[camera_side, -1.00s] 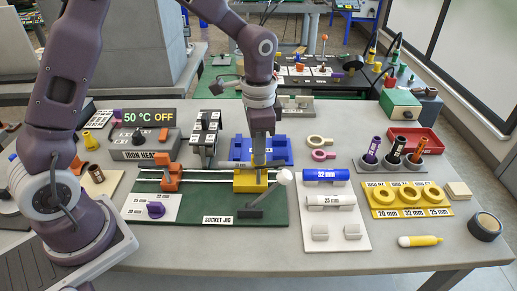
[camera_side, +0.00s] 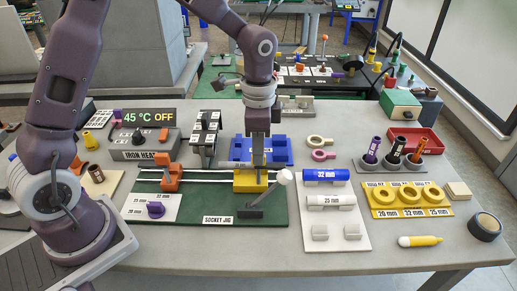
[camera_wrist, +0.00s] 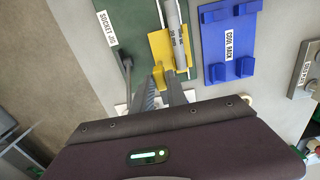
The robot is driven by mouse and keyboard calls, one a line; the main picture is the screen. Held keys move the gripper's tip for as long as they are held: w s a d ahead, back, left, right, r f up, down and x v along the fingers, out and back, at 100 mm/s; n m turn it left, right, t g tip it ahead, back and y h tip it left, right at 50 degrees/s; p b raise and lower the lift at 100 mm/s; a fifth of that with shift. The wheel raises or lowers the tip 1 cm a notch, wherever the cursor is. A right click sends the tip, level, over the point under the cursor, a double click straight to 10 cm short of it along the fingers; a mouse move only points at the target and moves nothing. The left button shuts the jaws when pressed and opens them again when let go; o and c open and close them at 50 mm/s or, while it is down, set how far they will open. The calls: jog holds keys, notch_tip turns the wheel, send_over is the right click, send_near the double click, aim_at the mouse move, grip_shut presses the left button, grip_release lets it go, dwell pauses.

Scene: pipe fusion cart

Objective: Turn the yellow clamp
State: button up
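The yellow clamp (camera_side: 250,184) sits on the green socket jig (camera_side: 205,207), at the right end of its rails. My gripper (camera_side: 258,166) points straight down at the clamp. In the wrist view my gripper's fingers (camera_wrist: 162,86) are on either side of the tab. I cannot tell whether they press on it. The fingertips are partly hidden by the clamp in the side view.
A dark lever with a white knob (camera_side: 284,177) stands just right of the clamp. An orange clamp (camera_side: 170,178) stands on the jig's left part. The blue cool rack (camera_side: 280,149) is behind.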

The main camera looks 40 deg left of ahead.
jog(key=shift+o, duration=1.4)
notch_tip(320, 180, up, 7)
jog(key=shift+r, duration=0.1)
jog(key=s+a+r+n+t, duration=0.25)
jog(key=s+r+n, duration=0.25)
jog(key=s+r, duration=0.5)
jog(key=s+f+n+t, duration=0.2)
jog(key=s+n+t, duration=0.1)
jog(key=s, duration=1)
jog(key=shift+a+f+n, duration=0.2)
jog(key=shift+a+n, duration=0.15)
jog(key=shift+n, duration=0.25)
